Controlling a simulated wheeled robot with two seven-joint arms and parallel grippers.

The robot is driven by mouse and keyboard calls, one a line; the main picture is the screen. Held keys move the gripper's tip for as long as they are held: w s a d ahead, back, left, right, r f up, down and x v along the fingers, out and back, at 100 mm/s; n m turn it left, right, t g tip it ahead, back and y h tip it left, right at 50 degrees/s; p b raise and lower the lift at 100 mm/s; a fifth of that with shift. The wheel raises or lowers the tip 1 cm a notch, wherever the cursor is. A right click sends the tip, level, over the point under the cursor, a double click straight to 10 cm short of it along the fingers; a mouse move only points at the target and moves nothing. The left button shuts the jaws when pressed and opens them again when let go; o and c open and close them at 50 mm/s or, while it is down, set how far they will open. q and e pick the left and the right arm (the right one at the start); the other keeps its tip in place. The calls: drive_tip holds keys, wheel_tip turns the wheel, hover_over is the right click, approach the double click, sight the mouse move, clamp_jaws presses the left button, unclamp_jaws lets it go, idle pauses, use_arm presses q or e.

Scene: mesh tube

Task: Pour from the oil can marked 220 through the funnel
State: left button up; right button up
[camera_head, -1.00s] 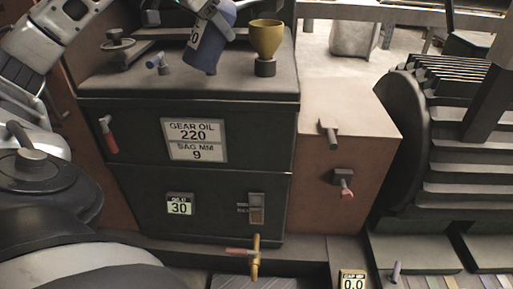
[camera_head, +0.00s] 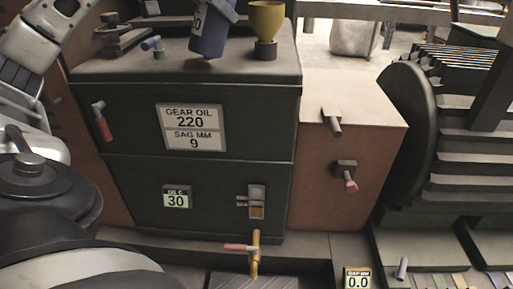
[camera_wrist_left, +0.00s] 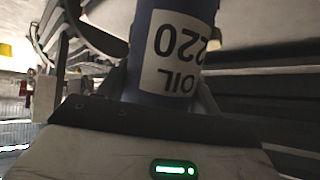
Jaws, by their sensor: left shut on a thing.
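The blue oil can (camera_head: 208,38) is at the top of the head view, slightly tilted, its upper part cut off by the frame. Its label reads OIL 220, upside down, in the left wrist view (camera_wrist_left: 172,52). My left gripper (camera_wrist_left: 165,95) is shut on the can; in the head view only a small dark part of it shows beside the can. The yellow funnel (camera_head: 266,18) stands upright on a dark neck (camera_head: 265,50) on the black tank's top, just right of the can and apart from it in the picture. My right gripper is not in view.
The black tank (camera_head: 130,135) carries a GEAR OIL 220 label (camera_head: 191,127). A small blue-handled fitting (camera_head: 152,44) and a dark clamp-like part (camera_head: 120,38) sit on its top, left of the can. A brass tap (camera_head: 255,255) is at the front bottom. A large finned machine (camera_head: 460,130) stands right.

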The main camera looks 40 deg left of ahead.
use_arm(q)
drive_tip(key=shift+r+p, duration=3)
drive_tip(key=shift+r, duration=0.15)
drive_tip(key=shift+f, duration=0.1)
